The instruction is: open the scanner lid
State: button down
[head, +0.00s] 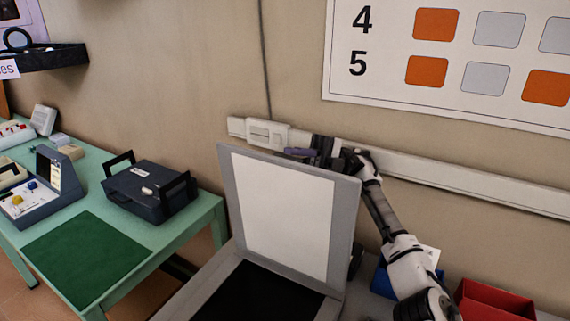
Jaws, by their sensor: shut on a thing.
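The scanner lid (283,215) stands raised and nearly upright, a grey frame around a white inner panel. Below it is the scanner (205,283) with its dark bed (258,293) uncovered; its front is cut off by the bottom of the picture. My gripper (308,153) is at the lid's top edge, reaching from behind and right. It is shut on the lid near a small purple-grey piece. The lid hides part of my gripper, so the exact contact is not clear.
A white wall rail (455,179) runs close behind the lid. A red bin (495,301) and a blue bin (383,280) stand at right beside my arm. At left, a green table (150,237) holds a dark case (150,190) and a console (45,190).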

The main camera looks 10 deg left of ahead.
jog(key=shift+w+d+r+m+g+y, duration=0.2)
jog(key=shift+w+r+m+g+y, duration=0.1)
jog(key=shift+w+r, duration=0.4)
jog(key=shift+s, duration=0.1)
jog(key=c, duration=1.7)
grip_release()
jog(key=shift+o, duration=0.9)
jog(key=shift+s+a+r, duration=0.1)
jog(key=shift+s+r, duration=0.1)
jog(key=shift+w+f, duration=0.1)
jog(key=shift+f, duration=0.05)
